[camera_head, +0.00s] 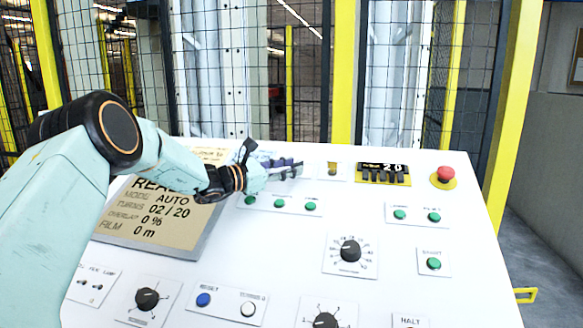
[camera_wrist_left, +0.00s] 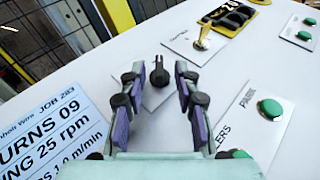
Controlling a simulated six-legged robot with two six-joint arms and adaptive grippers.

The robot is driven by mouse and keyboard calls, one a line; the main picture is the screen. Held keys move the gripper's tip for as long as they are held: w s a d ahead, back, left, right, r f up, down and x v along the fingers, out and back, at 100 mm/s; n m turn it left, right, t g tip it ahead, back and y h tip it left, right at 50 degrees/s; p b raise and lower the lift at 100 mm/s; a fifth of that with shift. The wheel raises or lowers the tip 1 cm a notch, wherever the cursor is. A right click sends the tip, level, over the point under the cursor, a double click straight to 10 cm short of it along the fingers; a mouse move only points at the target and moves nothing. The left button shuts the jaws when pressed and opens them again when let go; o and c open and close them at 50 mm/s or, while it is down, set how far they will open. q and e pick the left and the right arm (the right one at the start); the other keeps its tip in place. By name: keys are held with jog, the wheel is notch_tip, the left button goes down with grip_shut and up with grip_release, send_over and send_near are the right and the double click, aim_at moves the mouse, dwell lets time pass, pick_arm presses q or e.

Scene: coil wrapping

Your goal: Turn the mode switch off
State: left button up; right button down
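A small black knob (camera_wrist_left: 160,72) on a white plate, likely the mode switch, shows in the left wrist view between the fingertips of my left gripper (camera_wrist_left: 160,82). The fingers are open with purple pads, one on each side of the knob, and a gap shows on both sides. I cannot read its label or its setting. In the head view my left gripper (camera_head: 290,168) is over the back of the white panel (camera_head: 410,270), and it hides the knob there. My right gripper is not in view.
A brass key switch (camera_head: 332,169) and a black counter (camera_head: 383,172) are right of my left gripper. A red emergency button (camera_head: 444,176) is at the back right. The display screen (camera_head: 150,212) lies close to my left arm. A mesh fence stands behind.

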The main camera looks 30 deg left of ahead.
pick_arm(q)
jog(key=shift+w+d, duration=0.15)
jog(key=shift+r, duration=0.15)
jog(key=shift+w+d, duration=0.1)
jog(key=shift+w, duration=0.1)
jog(key=c, duration=0.3)
grip_shut()
jog(key=n+t+y+b, duration=0.2)
jog(key=n+y+b, duration=0.1)
jog(key=b, duration=0.7)
jog(key=shift+s+d+n+y+b, duration=0.1)
jog(key=shift+d+n+y+b, duration=0.05)
jog(key=shift+n+y+b, duration=0.25)
